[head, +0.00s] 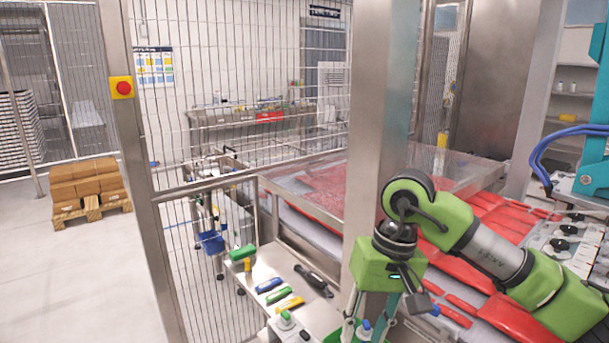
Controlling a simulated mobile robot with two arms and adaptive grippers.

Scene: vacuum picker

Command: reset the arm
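My green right arm comes in from the lower right. Its gripper (368,318) points down at the front of the steel side table (262,292). Its fingers appear apart, one on each side of a blue-topped knob (366,326); I cannot tell whether they touch it. A green-topped push button (286,318) sits left of it. At the right edge stands a teal machine (598,90) with blue cables; which part of it is the arm to reset is not clear. My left gripper is not in view.
On the side table lie a green block (243,252), a blue-handled tool (269,285), a yellow-handled tool (289,305) and a black tool (314,280). A steel post (375,120) rises beside my gripper. A red emergency stop (123,88) is on the fence post.

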